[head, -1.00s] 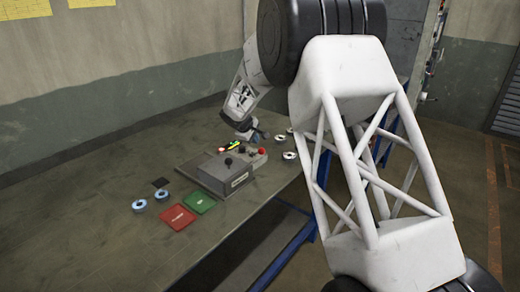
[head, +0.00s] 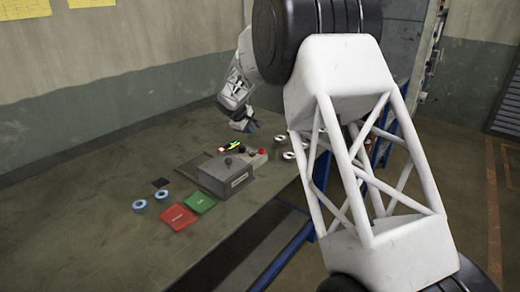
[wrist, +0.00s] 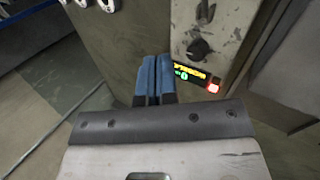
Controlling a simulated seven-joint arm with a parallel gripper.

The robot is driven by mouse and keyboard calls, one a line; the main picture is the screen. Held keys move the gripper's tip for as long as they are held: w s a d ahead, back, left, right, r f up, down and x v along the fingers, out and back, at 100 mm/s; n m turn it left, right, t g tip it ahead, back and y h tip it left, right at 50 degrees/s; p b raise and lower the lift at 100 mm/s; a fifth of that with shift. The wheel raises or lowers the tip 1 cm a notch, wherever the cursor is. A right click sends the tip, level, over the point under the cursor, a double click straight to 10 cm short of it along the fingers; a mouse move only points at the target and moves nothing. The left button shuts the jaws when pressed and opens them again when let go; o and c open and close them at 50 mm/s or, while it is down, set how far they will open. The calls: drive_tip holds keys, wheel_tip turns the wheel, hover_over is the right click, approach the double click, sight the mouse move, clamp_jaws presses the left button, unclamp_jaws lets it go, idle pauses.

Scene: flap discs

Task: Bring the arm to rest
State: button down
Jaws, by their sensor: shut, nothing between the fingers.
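My gripper (head: 250,126) hangs above the far part of the workbench (head: 110,235), beyond the grey box. In the wrist view its blue fingers (wrist: 153,80) are shut together with nothing between them. They are apart from the box and the discs. Two flap discs lie at the left of the bench, a front one (head: 139,204) and one beside it (head: 162,194). More discs lie at the right edge of the bench, such as a disc (head: 280,140) and a nearer one (head: 289,156); my arm partly hides this group.
A grey box (head: 223,180) with a black knob (wrist: 199,49), a lit display (wrist: 190,71) and a red button (wrist: 213,87) stands mid-bench. A red mat (head: 178,217) and a green mat (head: 201,203) lie in front.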

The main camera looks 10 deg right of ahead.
idle(0.4)
drive_tip(key=s+d+r+m+y, duration=0.1)
drive_tip(key=s+d+r+m, duration=0.3)
drive_tip(key=s, duration=0.7)
drive_tip(key=s+d+r+g, duration=0.1)
drive_tip(key=s+d+r, duration=0.2)
drive_tip(key=s+r, duration=0.55)
drive_tip(key=s+d+r+m+y, duration=0.1)
drive_tip(key=s+d+r+m, duration=0.15)
drive_tip(key=s, duration=1.05)
drive_tip(key=s+d+f+m+y, duration=0.1)
drive_tip(key=s+f+m, duration=0.1)
drive_tip(key=s, duration=1.4)
drive_tip(key=s+d+f+m+y, duration=0.1)
drive_tip(key=s+f+m, duration=0.1)
drive_tip(key=s, duration=1.5)
drive_tip(key=shift+s+f+g+y, duration=0.2)
drive_tip(key=shift+f+g+y, duration=0.15)
drive_tip(key=shift+f, duration=0.35)
